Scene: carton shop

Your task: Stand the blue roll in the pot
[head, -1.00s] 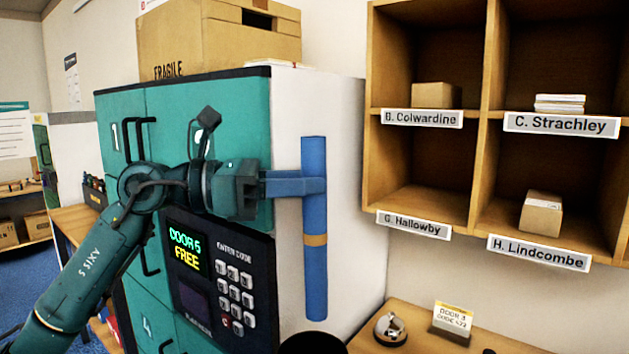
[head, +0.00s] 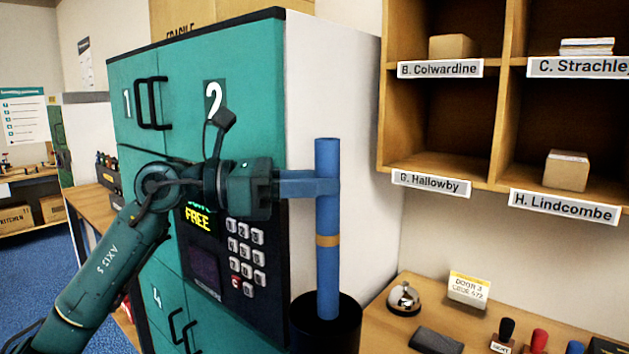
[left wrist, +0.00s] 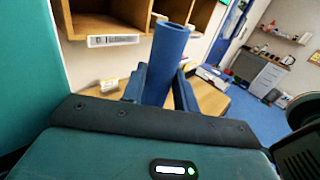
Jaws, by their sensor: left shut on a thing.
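The blue roll (head: 328,270) is a long tube with a tan band round its middle. It stands about upright in the head view, and its upper end shows in the left wrist view (left wrist: 168,50). My left gripper (head: 322,184) is shut on the roll's upper part, reaching in from the left. The black pot (head: 352,322) is at the bottom of the head view, partly cut off. The roll's lower end overlaps the pot's mouth; I cannot tell whether it is inside or just above. My right gripper is not in view.
Teal lockers with a keypad (head: 245,258) stand close behind and left of my left gripper. Wooden pigeonholes (head: 440,165) hang at the right. A counter (head: 385,335) below them holds a bell (head: 403,298), a card (head: 469,289) and several stamps.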

